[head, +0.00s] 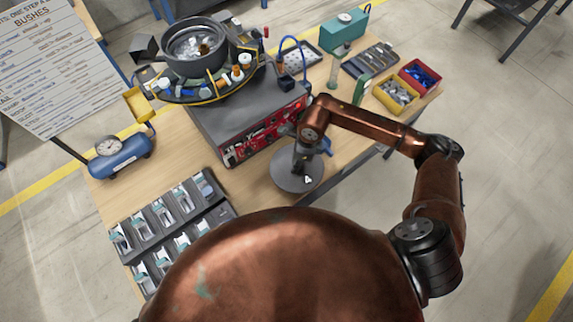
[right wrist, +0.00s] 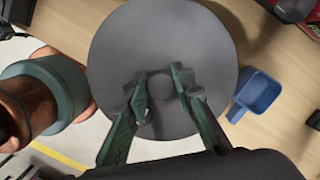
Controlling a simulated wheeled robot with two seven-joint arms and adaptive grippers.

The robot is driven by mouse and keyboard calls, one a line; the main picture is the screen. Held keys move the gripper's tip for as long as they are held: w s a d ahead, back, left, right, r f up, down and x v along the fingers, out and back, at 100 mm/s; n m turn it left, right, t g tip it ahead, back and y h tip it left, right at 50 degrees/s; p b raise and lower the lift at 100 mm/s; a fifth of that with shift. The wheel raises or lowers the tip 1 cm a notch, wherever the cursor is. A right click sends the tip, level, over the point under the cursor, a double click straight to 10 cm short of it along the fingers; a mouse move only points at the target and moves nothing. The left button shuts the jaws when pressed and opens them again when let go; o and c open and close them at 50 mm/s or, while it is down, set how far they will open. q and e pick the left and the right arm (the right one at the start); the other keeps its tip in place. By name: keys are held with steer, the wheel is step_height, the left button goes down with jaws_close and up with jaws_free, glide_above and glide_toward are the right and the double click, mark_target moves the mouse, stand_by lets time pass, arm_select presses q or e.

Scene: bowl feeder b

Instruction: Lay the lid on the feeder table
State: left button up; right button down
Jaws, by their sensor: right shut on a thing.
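The lid (head: 290,182) is a flat, round grey disc with a small knob in its middle. It fills the centre of the right wrist view (right wrist: 160,35). My right gripper (head: 302,165) is above it, its two green fingers closed around the knob (right wrist: 161,86). The lid is over the front part of the wooden feeder table (head: 255,188), before the red-fronted feeder base; I cannot tell whether it touches the tabletop. The feeder bowl (head: 192,66) is open at the top, with shiny parts inside. My left gripper is in neither view.
A blue scoop (right wrist: 258,92) lies beside the lid. Dark racks (head: 195,212) stand at front left, a blue gauge tank (head: 122,160) at far left. Red (head: 420,76) and yellow (head: 396,95) bins sit at the right. Bare wood shows left of the feeder base.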

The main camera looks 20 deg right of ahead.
mark_target(289, 164)
steer(key=f, duration=0.1)
steer(key=w+a+f, duration=0.2)
steer(key=f, duration=0.1)
steer(key=shift+w, duration=0.1)
steer(key=shift+w+a+f, duration=0.2)
steer(key=shift+a+f, duration=0.05)
steer(key=shift+f, duration=0.15)
step_height(289, 164, down, 3)
steer(key=shift+w+a+f, duration=0.1)
steer(key=shift+w+f, duration=0.05)
steer(key=shift+f, duration=0.05)
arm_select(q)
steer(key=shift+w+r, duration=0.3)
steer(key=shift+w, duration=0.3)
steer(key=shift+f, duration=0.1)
arm_select(e)
steer(key=shift+f, duration=0.1)
steer(key=c, duration=2.1)
jaws_free()
steer(key=shift+f, duration=0.1)
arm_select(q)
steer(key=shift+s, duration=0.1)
arm_select(e)
steer(key=o, duration=0.4)
steer(key=shift+o, duration=0.2)
